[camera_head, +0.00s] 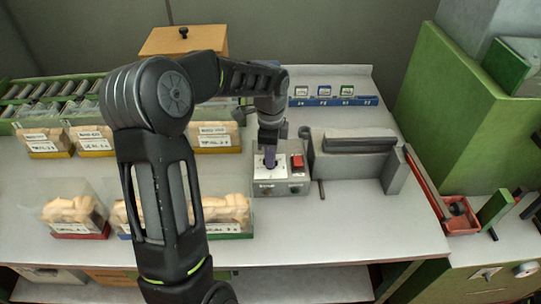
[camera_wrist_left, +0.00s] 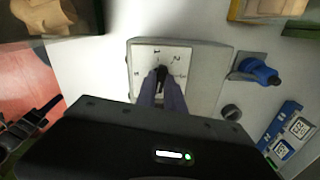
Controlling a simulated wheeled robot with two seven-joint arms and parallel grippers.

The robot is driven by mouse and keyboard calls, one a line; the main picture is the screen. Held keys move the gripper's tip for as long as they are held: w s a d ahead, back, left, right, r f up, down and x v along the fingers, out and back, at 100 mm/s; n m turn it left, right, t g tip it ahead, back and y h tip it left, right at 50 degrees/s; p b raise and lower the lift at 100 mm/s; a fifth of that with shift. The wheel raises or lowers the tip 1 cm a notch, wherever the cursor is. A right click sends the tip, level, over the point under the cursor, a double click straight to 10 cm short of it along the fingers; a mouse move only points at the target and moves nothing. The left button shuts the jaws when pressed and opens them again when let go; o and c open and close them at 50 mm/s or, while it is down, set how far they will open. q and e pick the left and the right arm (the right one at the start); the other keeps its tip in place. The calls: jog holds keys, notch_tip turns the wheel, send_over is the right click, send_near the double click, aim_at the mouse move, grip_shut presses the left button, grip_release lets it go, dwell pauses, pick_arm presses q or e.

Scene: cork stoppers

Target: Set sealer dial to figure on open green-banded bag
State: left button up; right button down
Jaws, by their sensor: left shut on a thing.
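The sealer (camera_head: 282,187) is a grey box with a white dial plate on top and a red button (camera_head: 297,162). My left gripper (camera_head: 270,158) reaches down onto the dial. In the left wrist view its fingers (camera_wrist_left: 161,88) are shut on the black dial knob (camera_wrist_left: 161,72). The white dial plate (camera_wrist_left: 146,50) shows a 1 and a 2 above the knob; other marks are too small to read. Which figure the knob points at is unclear. A green-banded bag (camera_head: 236,213) stands at the right of the front row; its label is unreadable and my arm hides part of that row. My right gripper is out of view.
A red-banded bag (camera_head: 72,215) stands at front left. Yellow-banded bags (camera_head: 45,143) stand behind. A grey block (camera_head: 352,163) adjoins the sealer on the right. A blue strip with cards (camera_head: 335,101) lies behind. The table front right of the sealer is clear.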

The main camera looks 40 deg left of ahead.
pick_arm(q)
jog(key=shift+n, duration=0.4)
grip_shut()
jog(key=n+b, duration=0.1)
jog(key=n, duration=0.3)
jog(key=n+b, duration=0.1)
jog(key=n, duration=1.4)
dwell(0.5)
jog(key=o, duration=0.7)
grip_release()
